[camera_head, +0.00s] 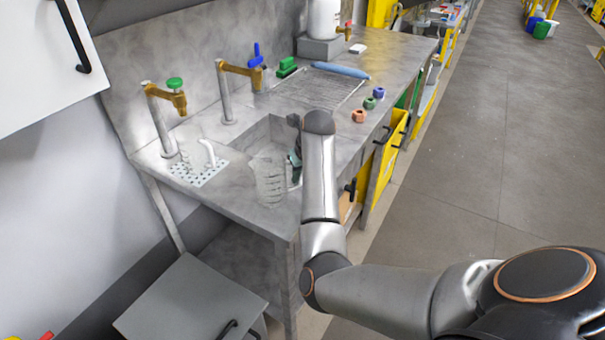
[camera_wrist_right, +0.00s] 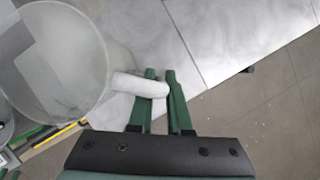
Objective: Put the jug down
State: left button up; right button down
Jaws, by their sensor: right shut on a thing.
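The jug (camera_head: 268,181) is a clear, ribbed vessel over the counter near the sink's front left corner. In the right wrist view the jug (camera_wrist_right: 62,62) fills the left side, and its whitish handle (camera_wrist_right: 138,85) reaches between the green fingers. My right gripper (camera_wrist_right: 160,78) is shut on that handle. In the head view my right gripper (camera_head: 294,162) is partly hidden behind my forearm, to the right of the jug. The jug looks about upright. I cannot tell whether its base touches the counter (camera_head: 225,200). My left gripper is not in view.
A perforated plate (camera_head: 199,172) with a whitish curved handle-like piece (camera_head: 208,152) is left of the jug. The sink (camera_head: 262,140) lies behind it. Two brass taps (camera_head: 165,97) stand along the wall. Coloured nuts (camera_head: 359,115) lie near the right edge.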

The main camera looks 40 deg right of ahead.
jog(key=shift+a, duration=0.1)
jog(key=shift+f, duration=0.2)
jog(key=c, duration=0.9)
grip_release()
jog(key=shift+o, duration=0.2)
jog(key=shift+r, duration=0.1)
jog(key=shift+r, duration=0.35)
jog(key=d+v, duration=0.1)
jog(key=v, duration=1)
jog(key=shift+s+a+r+b, duration=0.2)
jog(key=shift+s+a+b, duration=0.1)
jog(key=shift+a, duration=0.2)
